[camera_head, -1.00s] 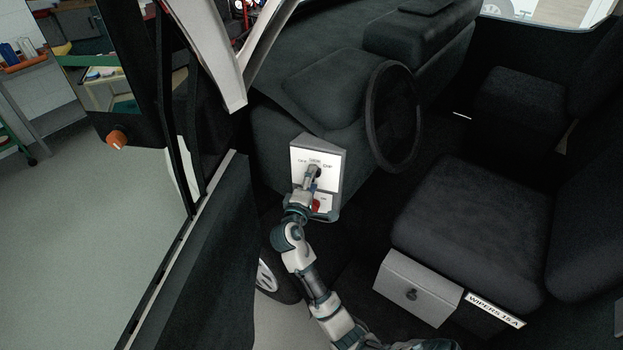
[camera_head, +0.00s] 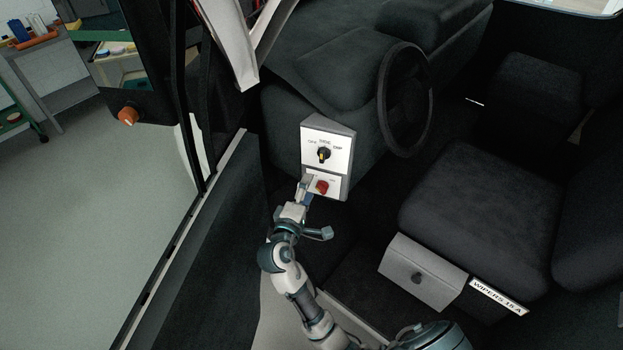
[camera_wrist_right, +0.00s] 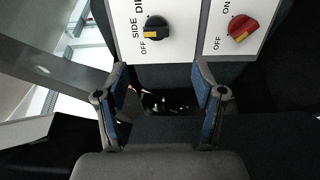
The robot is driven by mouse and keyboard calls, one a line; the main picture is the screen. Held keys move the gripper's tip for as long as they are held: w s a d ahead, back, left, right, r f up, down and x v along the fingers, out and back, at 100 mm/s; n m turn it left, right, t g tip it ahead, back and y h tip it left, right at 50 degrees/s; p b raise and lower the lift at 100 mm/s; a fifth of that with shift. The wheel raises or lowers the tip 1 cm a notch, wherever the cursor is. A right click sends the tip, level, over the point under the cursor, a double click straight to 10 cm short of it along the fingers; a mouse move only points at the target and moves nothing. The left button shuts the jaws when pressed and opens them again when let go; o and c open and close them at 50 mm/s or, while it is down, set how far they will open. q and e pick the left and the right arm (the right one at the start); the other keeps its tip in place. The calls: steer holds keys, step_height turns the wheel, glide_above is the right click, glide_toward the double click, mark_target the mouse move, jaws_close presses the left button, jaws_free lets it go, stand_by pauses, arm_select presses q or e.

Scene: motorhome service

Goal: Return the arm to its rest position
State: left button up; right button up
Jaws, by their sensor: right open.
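My right gripper (camera_head: 316,208) is open and empty, just below and in front of the white switch panel (camera_head: 340,147). In the right wrist view its two blue-padded fingers (camera_wrist_right: 160,82) stand apart with nothing between them. The panel carries a black rotary knob (camera_head: 323,155) with a yellow mark, under the labels OFF, SIDE and DIP. A red knob (camera_head: 321,187) sits below it. The wrist view shows the black knob (camera_wrist_right: 156,28) and red knob (camera_wrist_right: 243,25) beyond the fingertips, apart from them. My left gripper is not in view.
The steering wheel (camera_head: 405,100) is right of the panel. The door (camera_head: 200,255) bounds the left side.

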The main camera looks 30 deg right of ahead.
steer(key=shift+s, duration=0.1)
stand_by(0.4)
steer(key=w+a+f+n+y, duration=0.1)
steer(key=w+a+f+y, duration=0.1)
steer(key=f, duration=0.4)
steer(key=w+a+f+n+y, duration=0.2)
steer(key=f, duration=0.5)
steer(key=s+a+f+g+y, duration=0.1)
steer(key=s+a+f+y, duration=0.15)
steer(key=f, duration=1.05)
steer(key=s+a+f+g+y, duration=0.1)
steer(key=s+f+y, duration=0.15)
steer(key=f, duration=1.15)
steer(key=s+f+m+g+y, duration=0.4)
steer(key=s+f+g, duration=0.2)
steer(key=s+f, duration=1.85)
steer(key=s+d+f+m+g, duration=0.1)
steer(key=s+d+f+m, duration=0.1)
steer(key=s, duration=0.9)
steer(key=s+d+f+m+g, duration=0.2)
steer(key=s+f, duration=0.3)
steer(key=s, duration=0.6)
steer(key=shift+d+m, duration=0.6)
steer(key=shift+d, duration=0.05)
